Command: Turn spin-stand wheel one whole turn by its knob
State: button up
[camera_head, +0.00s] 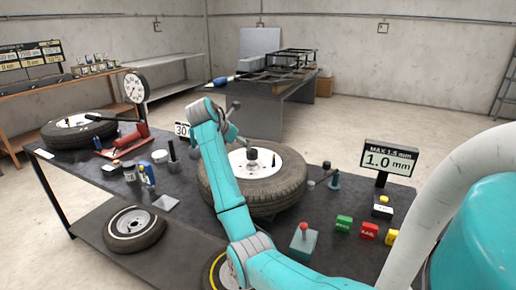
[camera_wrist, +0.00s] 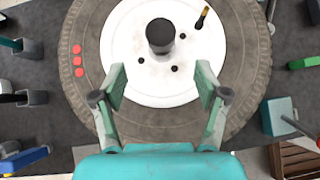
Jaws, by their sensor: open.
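The spin-stand wheel (camera_head: 285,195) lies flat on the dark bench, a grey tyre around a white disc. In the wrist view the white disc (camera_wrist: 125,45) has a dark central hub (camera_wrist: 160,36) and several small holes. A small dark knob with a yellowish end (camera_wrist: 201,18) stands on the disc, up and right of the hub. My gripper (camera_wrist: 162,85) is open and empty above the near part of the disc, apart from the knob. In the head view my arm partly hides the wheel's left side.
Three red dots (camera_wrist: 77,61) mark the tyre's left side. A display reading 1.0 mm (camera_head: 389,160) stands at the right, with green (camera_head: 343,224) and red (camera_head: 369,231) blocks in front. A teal box with a red-topped lever (camera_head: 304,241) stands near the wheel. Another tyre (camera_head: 134,229) lies on a lower shelf.

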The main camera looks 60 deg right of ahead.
aim_at(251, 151)
jog(key=x, duration=1.1)
jog(key=shift+d, duration=0.2)
jog(key=shift+r, duration=0.1)
grip_shut()
